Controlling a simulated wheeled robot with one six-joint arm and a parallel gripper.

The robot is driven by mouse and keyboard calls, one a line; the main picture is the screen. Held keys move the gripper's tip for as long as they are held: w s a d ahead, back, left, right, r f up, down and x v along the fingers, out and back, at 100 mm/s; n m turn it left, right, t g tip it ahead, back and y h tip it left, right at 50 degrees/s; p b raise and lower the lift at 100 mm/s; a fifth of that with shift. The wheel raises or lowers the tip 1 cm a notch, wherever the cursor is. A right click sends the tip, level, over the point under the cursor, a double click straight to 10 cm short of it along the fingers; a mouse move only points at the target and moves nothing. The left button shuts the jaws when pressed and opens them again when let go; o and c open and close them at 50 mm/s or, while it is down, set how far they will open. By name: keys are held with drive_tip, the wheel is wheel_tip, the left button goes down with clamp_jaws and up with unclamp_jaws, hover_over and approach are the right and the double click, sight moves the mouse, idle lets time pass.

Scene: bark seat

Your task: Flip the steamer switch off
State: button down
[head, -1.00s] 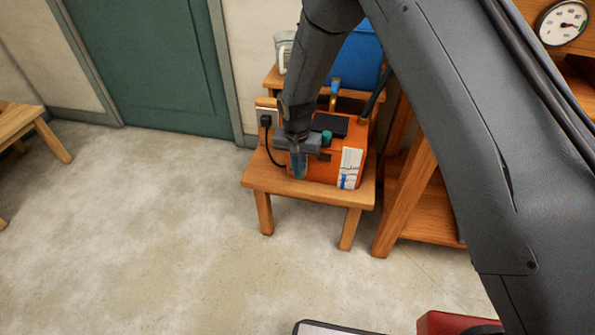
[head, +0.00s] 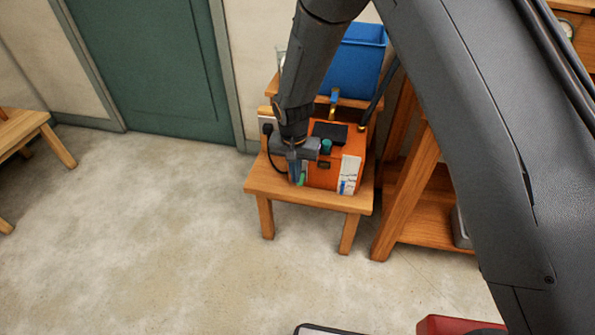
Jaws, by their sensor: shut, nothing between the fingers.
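The steamer (head: 323,178) is an orange box with a dark panel (head: 329,131) and a teal knob (head: 326,146) on top. It stands on a small wooden stool. A small dark part (head: 323,165), which may be the switch, shows on its front; its on or off position is too small to tell. My gripper (head: 297,175) is shut and empty, pointing down at the front left of the steamer. It hides that corner, and I cannot tell whether it touches the box. A small green patch (head: 302,179) shows beside the fingertips.
The wooden stool (head: 266,186) has little bare top around the steamer. A black plug and cord (head: 268,130) run at its left. A blue bin (head: 355,65) stands behind, and a wooden shelf (head: 408,190) stands close at right.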

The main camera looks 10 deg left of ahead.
drive_tip(key=s+r, duration=0.3)
drive_tip(key=s, duration=0.2)
drive_tip(key=shift+s, duration=0.3)
drive_tip(key=shift+r, duration=0.1)
drive_tip(key=s+d+r+p, duration=0.3)
drive_tip(key=s+d+r, duration=0.1)
drive_tip(key=d+r, duration=0.75)
drive_tip(key=s+d+r+p, duration=0.2)
drive_tip(key=s+d+r, duration=0.2)
drive_tip(key=d+r, duration=0.7)
drive_tip(key=s+d+r+g+p, duration=0.1)
drive_tip(key=s+d+r+p, duration=0.1)
drive_tip(key=s+d, duration=0.6)
drive_tip(key=shift+s+d, duration=0.2)
drive_tip(key=shift+d, duration=0.8)
